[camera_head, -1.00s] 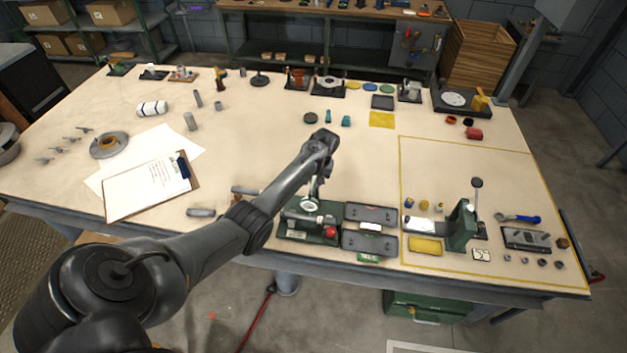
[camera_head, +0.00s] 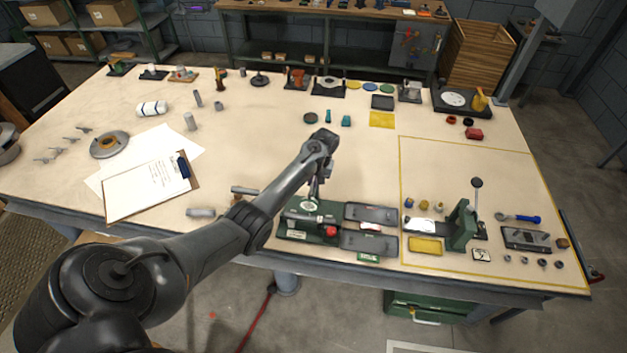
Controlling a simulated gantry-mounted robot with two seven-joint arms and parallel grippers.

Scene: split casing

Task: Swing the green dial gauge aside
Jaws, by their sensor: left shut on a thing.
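The dial gauge (camera_head: 309,206) shows as a small round pale face with a green rim, above a green fixture (camera_head: 300,232) with grey metal parts and a red knob (camera_head: 331,231) near the table's front edge. My left gripper (camera_head: 314,194) points down at the gauge from above. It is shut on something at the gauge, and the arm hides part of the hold. My right gripper is not in view.
Two grey casing trays (camera_head: 371,213) lie just right of the fixture. A green lever press (camera_head: 461,228) stands further right inside a yellow outline. A clipboard (camera_head: 148,186) lies at the left. The table's middle is mostly clear.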

